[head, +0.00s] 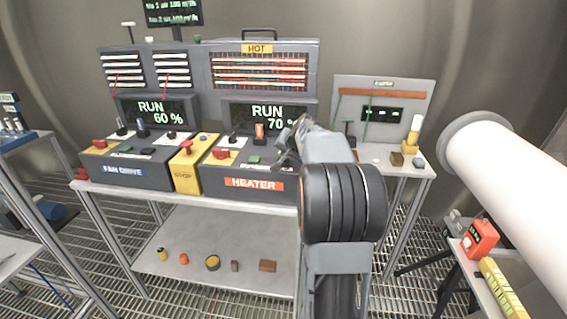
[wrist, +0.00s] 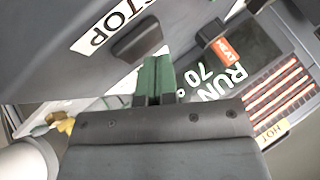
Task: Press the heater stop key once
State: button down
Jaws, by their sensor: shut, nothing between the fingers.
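The heater console (head: 206,180) stands on the bench, with an orange-red HEATER label on its front. Its screen (head: 268,115) reads RUN 70 %. In the wrist view a dark stop key (wrist: 138,38) sits beside a white STOP label (wrist: 108,28). My gripper (head: 281,160) is over the right part of the console in the head view and hides part of the top there. In the wrist view my green-tipped gripper (wrist: 156,75) is shut and empty, with its tips close to the stop key. Whether they touch it I cannot tell.
On the console are a red button (head: 221,153), a green key (head: 253,159) and an orange HEAT lever (head: 259,131). A yellow STOP box (head: 187,170) and the fan drive console (head: 122,172) stand to the left. A large white pipe (head: 510,185) is at right.

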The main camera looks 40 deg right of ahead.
jog(key=shift+f+b, duration=0.45)
dwell(0.7)
jog(key=shift+r, duration=0.1)
dwell(0.3)
jog(key=shift+r+p, duration=0.65)
jog(key=shift+r, duration=0.15)
jog(key=shift+r+p, duration=1.9)
jog(key=shift+r, duration=0.65)
